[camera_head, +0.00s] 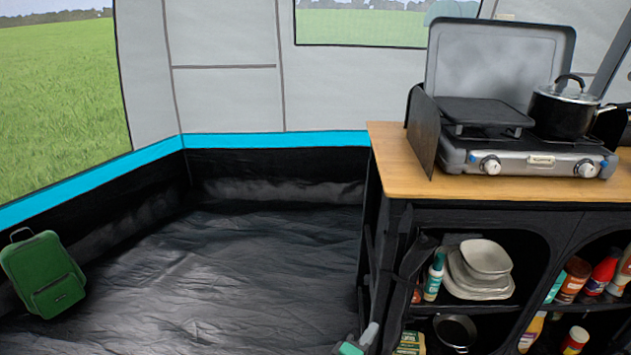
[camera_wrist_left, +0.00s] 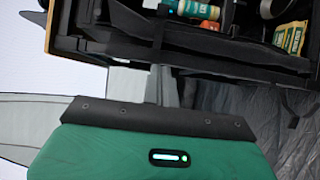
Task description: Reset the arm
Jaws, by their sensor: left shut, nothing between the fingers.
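My left gripper (camera_head: 370,332) shows only in part at the bottom edge of the head view, just in front of the left end of the kitchen unit. Its grey fingers are together and empty, and a bit of its green body shows below them. In the left wrist view the gripper's closed grey fingers (camera_wrist_left: 165,85) stick out beyond its green body and black band, with the unit's dark shelves behind them. I cannot tell whether they touch the unit. My right gripper is not in view.
The kitchen unit (camera_head: 400,180) has a wooden top bearing a gas stove (camera_head: 530,155) and a lidded pot (camera_head: 563,110). Its shelves hold plates (camera_head: 480,290), bottles and jars. A green backpack (camera_head: 42,275) stands at the left. The dark floor (camera_head: 250,280) between is clear.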

